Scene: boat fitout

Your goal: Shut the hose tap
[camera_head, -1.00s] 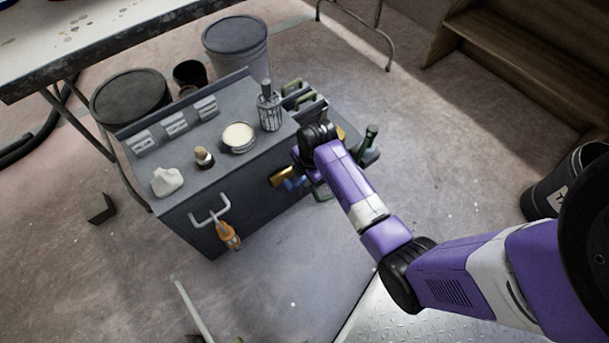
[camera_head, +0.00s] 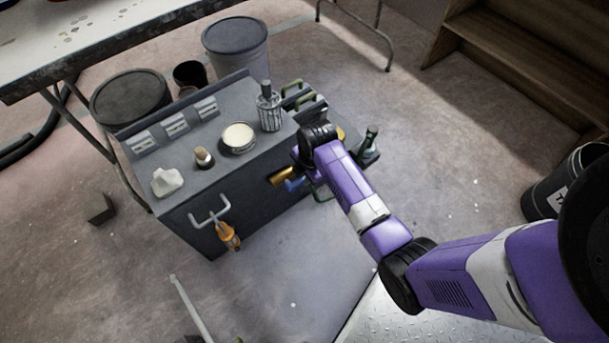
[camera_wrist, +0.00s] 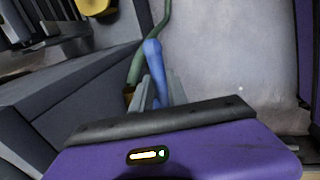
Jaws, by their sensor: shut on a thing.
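The hose tap has a brass body (camera_head: 281,177) on the front of the grey cabinet and a blue lever (camera_head: 294,184) beside it. In the wrist view the blue lever (camera_wrist: 153,58) stands between the grey fingers of my gripper (camera_wrist: 160,92), which are shut on it. A bit of brass (camera_wrist: 128,95) shows just left of the fingers. My wrist hides part of the tap area in the head view.
The cabinet (camera_head: 185,229) carries a tin (camera_head: 238,138), a small bottle and a wire-cage holder on top. An orange-handled tool (camera_head: 228,236) hangs on its front. A green bottle (camera_head: 368,140) stands right of my wrist. A green hose (camera_wrist: 138,62) runs behind the lever.

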